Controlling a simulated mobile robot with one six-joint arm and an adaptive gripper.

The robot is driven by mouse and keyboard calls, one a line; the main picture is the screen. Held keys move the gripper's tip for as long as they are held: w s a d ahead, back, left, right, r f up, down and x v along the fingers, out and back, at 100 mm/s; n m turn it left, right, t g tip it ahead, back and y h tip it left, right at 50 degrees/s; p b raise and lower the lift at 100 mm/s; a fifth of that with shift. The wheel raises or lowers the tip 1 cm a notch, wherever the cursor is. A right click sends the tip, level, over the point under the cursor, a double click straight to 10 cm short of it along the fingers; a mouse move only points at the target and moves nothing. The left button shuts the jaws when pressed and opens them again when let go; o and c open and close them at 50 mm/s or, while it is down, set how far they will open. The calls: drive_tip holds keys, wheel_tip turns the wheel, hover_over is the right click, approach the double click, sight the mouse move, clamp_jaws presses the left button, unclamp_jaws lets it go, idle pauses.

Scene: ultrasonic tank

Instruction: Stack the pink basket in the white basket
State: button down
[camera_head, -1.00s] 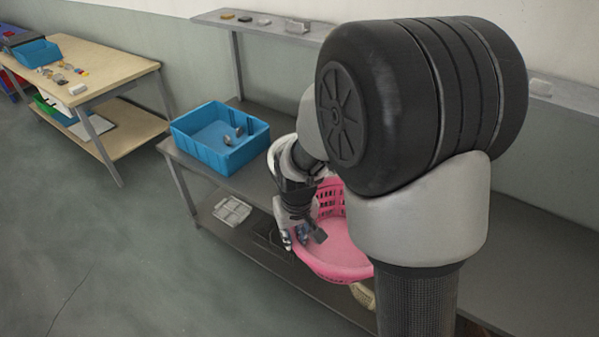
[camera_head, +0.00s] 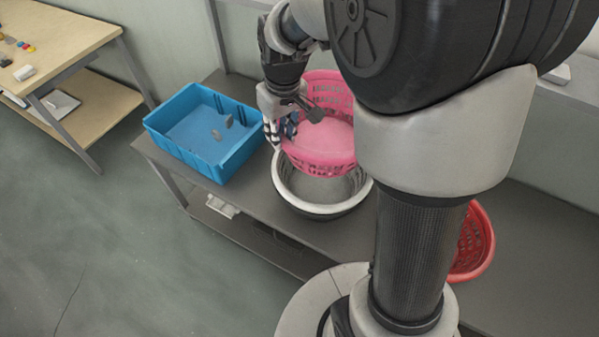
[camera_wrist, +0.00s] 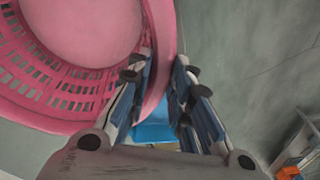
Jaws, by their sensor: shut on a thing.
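The pink basket (camera_head: 327,140) is in the head view, held by its left rim and overlapping the upper back part of the white basket. My gripper (camera_head: 291,128) is shut on that rim. In the wrist view the pink basket (camera_wrist: 85,35) fills the upper left, and its rim passes between the fingers of my gripper (camera_wrist: 165,100). The white basket (camera_head: 320,207) stands on the grey bench, with its white rim and front opening showing. Its back part is hidden behind the pink basket. I cannot tell whether the two touch.
A blue bin (camera_head: 190,135) with small grey parts inside stands on the bench to the left. A red basket (camera_head: 474,243) stands at the right, partly hidden by my arm. A wooden table (camera_head: 60,45) is at the far left.

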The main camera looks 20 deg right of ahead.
drive_tip(key=shift+s+f+b, duration=0.15)
drive_tip(key=shift+f+b, duration=2.1)
drive_tip(key=shift+f, duration=7)
drive_tip(key=shift+f+b, duration=0.3)
drive_tip(key=shift+b, duration=0.1)
drive_tip(key=c, duration=1.9)
unclamp_jaws()
drive_tip(key=shift+f, duration=0.1)
drive_tip(key=o, duration=0.5)
drive_tip(key=shift+c, duration=0.2)
